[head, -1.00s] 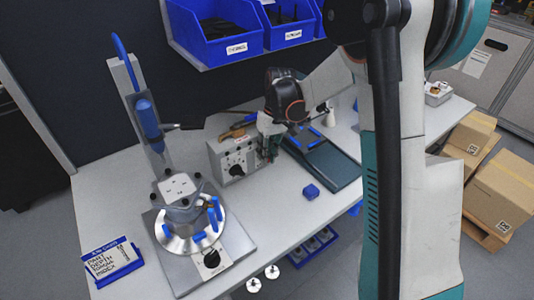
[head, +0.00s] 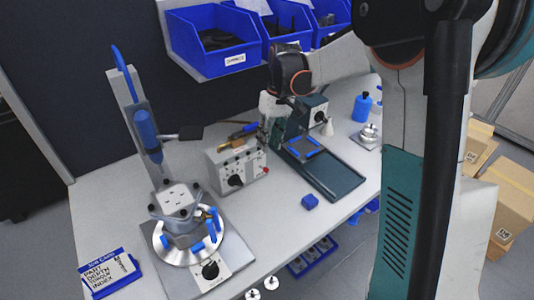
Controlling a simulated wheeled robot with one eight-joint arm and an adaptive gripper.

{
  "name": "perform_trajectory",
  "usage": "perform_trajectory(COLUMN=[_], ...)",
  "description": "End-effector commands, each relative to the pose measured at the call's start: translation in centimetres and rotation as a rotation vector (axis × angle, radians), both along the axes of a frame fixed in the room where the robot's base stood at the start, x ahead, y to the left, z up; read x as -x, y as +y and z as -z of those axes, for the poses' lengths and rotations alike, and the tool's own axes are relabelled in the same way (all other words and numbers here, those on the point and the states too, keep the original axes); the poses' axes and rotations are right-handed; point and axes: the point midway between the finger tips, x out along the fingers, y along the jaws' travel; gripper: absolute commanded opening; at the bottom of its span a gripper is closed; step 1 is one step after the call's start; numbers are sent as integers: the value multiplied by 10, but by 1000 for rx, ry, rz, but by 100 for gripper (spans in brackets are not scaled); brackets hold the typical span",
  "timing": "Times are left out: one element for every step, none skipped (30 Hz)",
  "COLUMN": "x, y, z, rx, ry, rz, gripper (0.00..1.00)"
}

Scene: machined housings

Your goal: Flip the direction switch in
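A grey control box (head: 237,166) stands on the bench, left of the middle in the head view. Its front has a black knob, small toggles or buttons along the top, and a red button at the right end. I cannot tell which small control is the direction switch. My gripper (head: 267,128) hangs just behind and above the box's right end, in front of a dark green machine (head: 330,172). Its fingers are small and dark against that machine, so their opening does not show.
A lever press (head: 147,135) with a round metal fixture (head: 190,243) stands at left, beside a blue-framed card (head: 109,272). Blue bins (head: 212,42) hang above; a blue bottle (head: 362,107) stands at right.

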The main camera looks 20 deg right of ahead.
Motion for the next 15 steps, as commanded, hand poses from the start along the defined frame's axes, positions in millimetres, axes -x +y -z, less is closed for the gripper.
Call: perform_trajectory(x=[-1, -1, -1, -1, -1, -1, -2, -2, -2, -2, -2, -2, -2, -2, -2], y=[-2, -2, -3, -4, -4, -4, -5, -5, -5, -5, -5, -5, -5, -5, -5], z=[-8, -12, -17, -20, -22, -25, -26, -27, -29, -29, -29, -29, -29, -29, -29], rx=[0, 0, 0, 0, 0, 0, 0, 0, 0, 0, 0, 0, 0, 0, 0], ry=[0, 0, 0, 0, 0, 0, 0, 0, 0, 0, 0, 0, 0, 0, 0], rz=[1, 1, 1, 1, 1, 1, 1, 1, 1, 1, 1, 1, 1, 0, 0], gripper=[28, 28, 28, 28, 28, 28, 28, 28, 28, 28, 28, 28, 28, 28, 28])
